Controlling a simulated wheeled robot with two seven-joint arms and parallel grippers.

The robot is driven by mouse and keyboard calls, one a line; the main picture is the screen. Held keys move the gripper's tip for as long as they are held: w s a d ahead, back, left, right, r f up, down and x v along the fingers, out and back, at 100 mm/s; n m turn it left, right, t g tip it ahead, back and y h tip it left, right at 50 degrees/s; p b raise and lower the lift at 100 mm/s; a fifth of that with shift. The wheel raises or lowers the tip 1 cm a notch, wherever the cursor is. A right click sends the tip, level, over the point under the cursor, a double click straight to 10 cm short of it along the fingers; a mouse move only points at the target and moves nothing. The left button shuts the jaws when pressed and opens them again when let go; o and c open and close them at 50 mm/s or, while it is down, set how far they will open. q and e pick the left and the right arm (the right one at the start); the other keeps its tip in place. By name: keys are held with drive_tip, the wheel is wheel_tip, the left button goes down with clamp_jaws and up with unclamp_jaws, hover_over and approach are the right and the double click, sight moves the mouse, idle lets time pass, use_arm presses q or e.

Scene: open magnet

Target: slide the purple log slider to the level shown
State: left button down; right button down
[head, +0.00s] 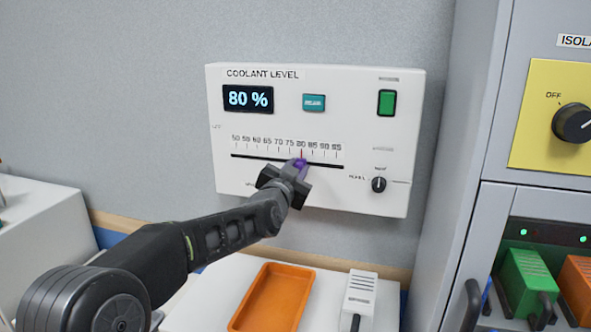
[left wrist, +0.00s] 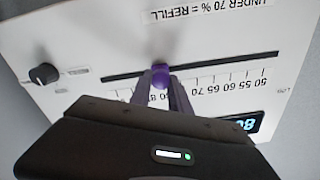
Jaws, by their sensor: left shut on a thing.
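The white coolant level panel (head: 340,184) is on the wall. Its display (head: 248,99) reads 80 %. The purple slider knob (head: 299,163) is on the black slot (head: 258,157), just under the red mark near 80 on the scale. My left gripper (head: 297,166) reaches up to it from the lower left and is shut on the knob. In the left wrist view, turned upside down, the purple knob (left wrist: 160,75) sits between the two fingertips at the slot. The fingers hide part of the scale there. My right gripper is not in view.
The panel also has a teal button (head: 314,103), a green switch (head: 387,102) and a small black knob (head: 379,184). Below are an orange tray (head: 233,322) and a white device (head: 361,292). A grey cabinet (head: 465,150) stands close on the right.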

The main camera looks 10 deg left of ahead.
use_arm(q)
drive_tip(key=c, duration=1.2)
unclamp_jaws()
drive_tip(key=s+b, duration=0.1)
drive_tip(key=s, duration=0.6)
drive_tip(key=shift+s+a+b, duration=0.3)
drive_tip(key=shift+s+b, duration=0.1)
